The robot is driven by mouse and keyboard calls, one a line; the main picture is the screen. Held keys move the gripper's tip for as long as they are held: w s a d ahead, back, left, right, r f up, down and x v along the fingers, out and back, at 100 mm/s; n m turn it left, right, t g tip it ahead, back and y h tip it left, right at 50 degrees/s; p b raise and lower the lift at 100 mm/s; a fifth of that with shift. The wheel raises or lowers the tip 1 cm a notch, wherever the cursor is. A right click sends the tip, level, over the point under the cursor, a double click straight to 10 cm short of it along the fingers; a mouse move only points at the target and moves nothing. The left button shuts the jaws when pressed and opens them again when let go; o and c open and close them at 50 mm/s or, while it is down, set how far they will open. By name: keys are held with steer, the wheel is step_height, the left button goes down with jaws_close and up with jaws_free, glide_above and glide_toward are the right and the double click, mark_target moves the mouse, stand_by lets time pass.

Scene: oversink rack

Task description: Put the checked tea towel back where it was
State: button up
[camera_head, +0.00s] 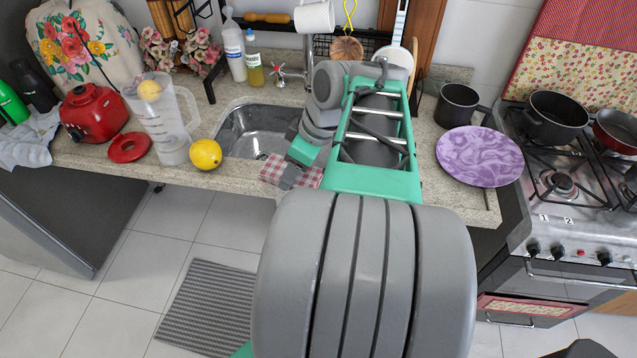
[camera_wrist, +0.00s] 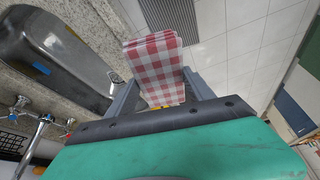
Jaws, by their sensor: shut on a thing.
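The red-and-white checked tea towel (camera_head: 272,168) is a small folded bundle at the front edge of the counter, just below the sink. It fills the space between the fingers of my gripper (camera_head: 293,170). In the wrist view the towel (camera_wrist: 155,60) stands out between the two grey fingers of my gripper (camera_wrist: 160,88), which are shut on it. My arm hides part of the sink and the counter behind it. Whether the towel touches the counter edge I cannot tell.
The steel sink (camera_head: 240,135) lies behind the towel. A lemon (camera_head: 205,154), a clear jug (camera_head: 165,125) and a red lid (camera_head: 130,146) stand left of it. A purple plate (camera_head: 480,156) is at right, beside the stove. The oversink rack (camera_head: 265,30) is at the back. The floor in front is open around a grey mat (camera_head: 210,305).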

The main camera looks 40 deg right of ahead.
steer(key=s+d+n+y+b, duration=0.1)
steer(key=s+d+n, duration=0.2)
steer(key=s+d, duration=0.4)
steer(key=shift+g, duration=0.3)
steer(key=w+d+f, duration=0.1)
steer(key=w+f, duration=0.2)
steer(key=w+d+f+p, duration=0.1)
steer(key=w+d+f, duration=0.1)
steer(key=w+f, duration=0.1)
steer(key=w+d+f+p, duration=0.1)
steer(key=w+d+f, duration=0.1)
steer(key=w, duration=0.3)
steer(key=shift+d+f, duration=0.1)
steer(key=shift+f, duration=0.8)
step_height(320, 180, down, 3)
steer(key=shift+r+p, duration=0.2)
steer(key=shift+p, duration=0.4)
steer(key=shift+f+b, duration=0.35)
steer(key=shift+f, duration=0.05)
steer(key=o, duration=1.2)
steer(key=shift+r, duration=0.1)
